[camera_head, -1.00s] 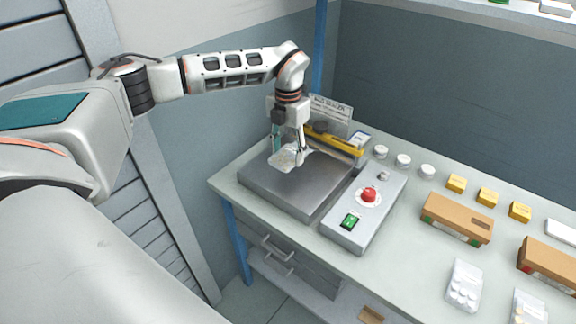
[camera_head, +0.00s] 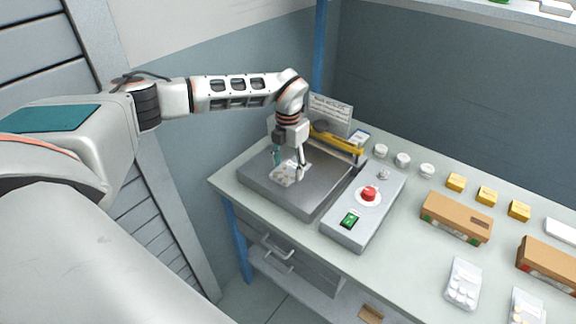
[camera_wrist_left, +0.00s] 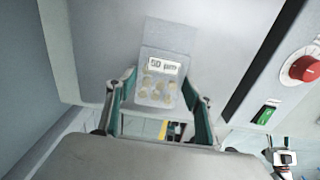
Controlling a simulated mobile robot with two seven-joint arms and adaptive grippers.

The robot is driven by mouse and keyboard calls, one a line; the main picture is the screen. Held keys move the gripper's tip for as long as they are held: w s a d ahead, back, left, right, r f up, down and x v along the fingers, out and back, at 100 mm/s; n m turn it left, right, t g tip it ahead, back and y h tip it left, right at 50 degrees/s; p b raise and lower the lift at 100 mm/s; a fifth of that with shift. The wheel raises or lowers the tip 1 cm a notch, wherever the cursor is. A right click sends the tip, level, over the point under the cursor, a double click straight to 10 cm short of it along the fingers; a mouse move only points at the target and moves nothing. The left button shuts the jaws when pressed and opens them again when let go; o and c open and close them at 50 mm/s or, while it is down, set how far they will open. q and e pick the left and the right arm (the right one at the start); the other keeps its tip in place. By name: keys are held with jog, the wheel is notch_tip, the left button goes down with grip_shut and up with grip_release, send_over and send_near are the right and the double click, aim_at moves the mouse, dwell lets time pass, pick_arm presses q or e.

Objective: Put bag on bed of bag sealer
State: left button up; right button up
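The bag (camera_head: 287,173) is a small clear pouch with round pale pieces and a printed label; it also shows in the left wrist view (camera_wrist_left: 158,88). It lies flat at or just above the grey bed (camera_head: 260,187) of the bag sealer; any small gap is hard to tell. My left gripper (camera_head: 288,168) points down over the bed. In the left wrist view, its green-padded fingers (camera_wrist_left: 158,92) stand apart, one at each side edge of the bag, and appear to be closed on it.
The sealer's yellow bar (camera_head: 338,140) and sign (camera_head: 330,112) stand behind the bed. A control box (camera_head: 352,224) with a red knob (camera_head: 369,194) and green switch (camera_head: 349,220) is to its right. Jars, yellow boxes, brown cartons (camera_head: 456,218) and another bag (camera_head: 463,284) fill the bench's right.

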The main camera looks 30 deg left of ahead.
aim_at(288, 169)
pick_arm(q)
jog(key=shift+o, duration=0.9)
jog(key=shift+r, duration=0.1)
jog(key=shift+r, duration=0.35)
notch_tip(288, 169, up, 12)
jog(key=b, duration=0.1)
jog(key=shift+f, duration=0.25)
